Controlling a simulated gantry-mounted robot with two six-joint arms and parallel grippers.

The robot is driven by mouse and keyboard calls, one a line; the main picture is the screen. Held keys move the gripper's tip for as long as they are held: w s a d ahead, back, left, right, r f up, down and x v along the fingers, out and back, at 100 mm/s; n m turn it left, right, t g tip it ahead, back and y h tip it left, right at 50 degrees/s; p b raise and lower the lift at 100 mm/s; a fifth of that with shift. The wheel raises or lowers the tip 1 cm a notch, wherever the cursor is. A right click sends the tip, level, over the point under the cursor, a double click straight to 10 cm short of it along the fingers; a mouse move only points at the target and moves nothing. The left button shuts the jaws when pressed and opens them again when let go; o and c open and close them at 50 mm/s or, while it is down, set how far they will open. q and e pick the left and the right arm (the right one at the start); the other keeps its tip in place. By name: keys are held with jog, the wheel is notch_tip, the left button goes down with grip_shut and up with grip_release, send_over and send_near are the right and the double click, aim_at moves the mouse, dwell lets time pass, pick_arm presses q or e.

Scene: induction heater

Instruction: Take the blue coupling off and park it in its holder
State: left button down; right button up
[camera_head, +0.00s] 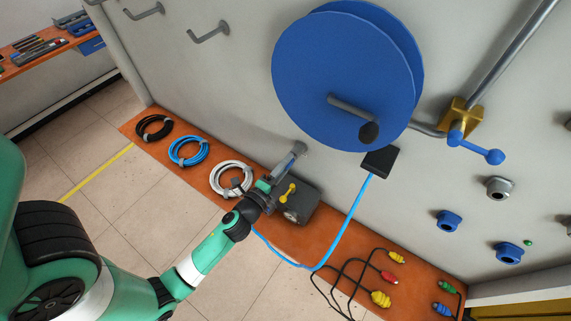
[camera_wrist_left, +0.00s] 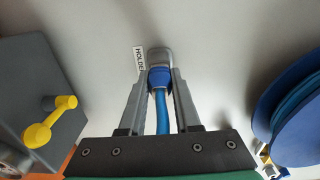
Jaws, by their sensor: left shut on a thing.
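The blue coupling (camera_wrist_left: 160,78) is between the two fingers of my left gripper (camera_wrist_left: 160,84), which is shut on it. A blue hose (camera_wrist_left: 162,112) runs back from the coupling between the fingers. The coupling's front end meets a grey round holder (camera_wrist_left: 159,56) on the wall, beside a label reading HOLDER (camera_wrist_left: 139,60). How deep it sits in the holder cannot be told. In the head view my left gripper (camera_head: 283,172) reaches to the grey holder (camera_head: 299,148), and the coupling is mostly hidden. My right gripper is not in view.
A grey box with a yellow handle (camera_head: 291,192) stands close below my left gripper. A large blue reel (camera_head: 335,75) is to the right, its hose (camera_head: 349,222) hanging down. Coiled hoses (camera_head: 188,150) and cables with coloured plugs (camera_head: 380,298) lie on the orange strip.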

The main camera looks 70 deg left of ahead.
pick_arm(q)
jog(key=shift+w+a, duration=0.1)
jog(key=shift+w, duration=0.05)
jog(key=c, duration=0.5)
grip_release()
jog(key=shift+c, duration=0.2)
jog(key=b+v, duration=0.4)
jog(key=v, duration=0.7)
jog(key=shift+s+b, duration=0.25)
jog(key=shift+b, duration=0.05)
